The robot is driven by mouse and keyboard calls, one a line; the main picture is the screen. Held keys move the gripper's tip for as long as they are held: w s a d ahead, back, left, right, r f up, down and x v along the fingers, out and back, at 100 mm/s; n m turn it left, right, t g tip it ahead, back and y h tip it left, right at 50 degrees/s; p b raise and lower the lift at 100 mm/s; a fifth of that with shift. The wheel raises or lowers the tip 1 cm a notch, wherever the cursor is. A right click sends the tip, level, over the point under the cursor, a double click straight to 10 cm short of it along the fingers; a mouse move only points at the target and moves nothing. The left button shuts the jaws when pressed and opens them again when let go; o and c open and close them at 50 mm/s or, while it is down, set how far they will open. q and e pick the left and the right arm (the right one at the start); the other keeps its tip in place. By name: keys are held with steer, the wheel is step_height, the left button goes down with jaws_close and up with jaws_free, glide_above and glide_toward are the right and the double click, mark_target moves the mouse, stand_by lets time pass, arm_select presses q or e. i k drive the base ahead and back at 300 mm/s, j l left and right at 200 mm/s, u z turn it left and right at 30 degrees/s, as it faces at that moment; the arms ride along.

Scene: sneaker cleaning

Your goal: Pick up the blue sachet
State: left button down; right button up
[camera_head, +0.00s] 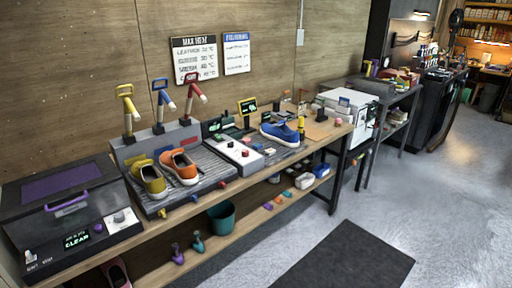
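Several small flat coloured pieces lie in a row on the lower shelf in the camera_head view. They are a purple piece (268,206), an orange piece (279,199) and a bluish piece (287,194) at the right end. They look like sachets, but are too small to tell for sure, and so I cannot say which one is the blue sachet. Neither of my grippers is in view.
The workbench (327,138) above holds a yellow shoe (149,180), an orange shoe (180,167) and a blue shoe (280,134). A teal bucket (221,217) stands on the lower shelf (250,222). A dark mat (345,258) lies on open floor in front.

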mark_target(257, 146)
steer(key=i+l+u, duration=0.1)
steer(key=i+l, duration=0.15)
steer(key=i+l+u, duration=0.1)
steer(key=l, duration=0.4)
steer(key=i+l, duration=0.35)
steer(key=i+l+u, duration=0.15)
steer(key=l, duration=0.25)
steer(key=i+l+u, duration=0.1)
steer(key=i+l, duration=0.15)
steer(key=l, duration=0.15)
